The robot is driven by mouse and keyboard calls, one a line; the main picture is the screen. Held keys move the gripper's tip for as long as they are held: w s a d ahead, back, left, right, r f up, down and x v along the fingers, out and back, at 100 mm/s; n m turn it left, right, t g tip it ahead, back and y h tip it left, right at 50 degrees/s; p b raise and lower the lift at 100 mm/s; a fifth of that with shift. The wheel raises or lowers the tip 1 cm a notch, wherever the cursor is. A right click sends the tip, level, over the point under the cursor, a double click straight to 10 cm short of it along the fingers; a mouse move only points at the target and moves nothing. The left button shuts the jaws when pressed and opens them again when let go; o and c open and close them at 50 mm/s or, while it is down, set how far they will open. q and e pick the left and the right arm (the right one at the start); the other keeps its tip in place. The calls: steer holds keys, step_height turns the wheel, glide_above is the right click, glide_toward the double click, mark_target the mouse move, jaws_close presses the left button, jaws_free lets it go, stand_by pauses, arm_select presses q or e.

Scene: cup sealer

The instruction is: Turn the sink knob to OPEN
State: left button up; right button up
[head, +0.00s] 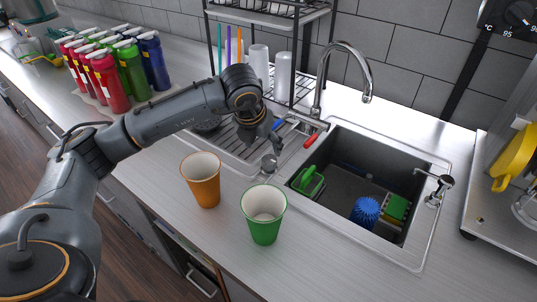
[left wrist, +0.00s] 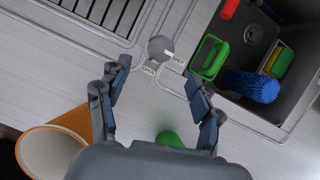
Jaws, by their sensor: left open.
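The sink knob (head: 268,163) is a small grey knob at the sink's front left corner. In the left wrist view the knob (left wrist: 159,48) lies just beyond the fingertips, roughly centred between them, with OPEN and SHUT labels beside it. I cannot tell which label it points at. My left gripper (head: 269,143) is open and empty, close to the knob in the head view. Its two fingers (left wrist: 157,72) are spread apart in the left wrist view, and no contact with the knob shows. The faucet (head: 350,50) stands behind the sink. My right gripper is not in view.
An orange cup (head: 205,190) and a green cup (head: 264,225) stand on the counter in front of the knob. The sink basin (head: 345,165) holds a green-handled brush (head: 309,182), a blue scrubber (head: 365,212) and sponges. Several coloured bottles (head: 130,70) stand at left.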

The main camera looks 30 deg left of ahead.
mark_target(269, 160)
arm_select(q)
steer(key=p+x, duration=0.2)
steer(key=x, duration=0.6)
steer(key=shift+w+d+f, duration=0.1)
steer(key=shift+f, duration=0.1)
steer(key=c, duration=1.1)
steer(key=shift+c, duration=0.2)
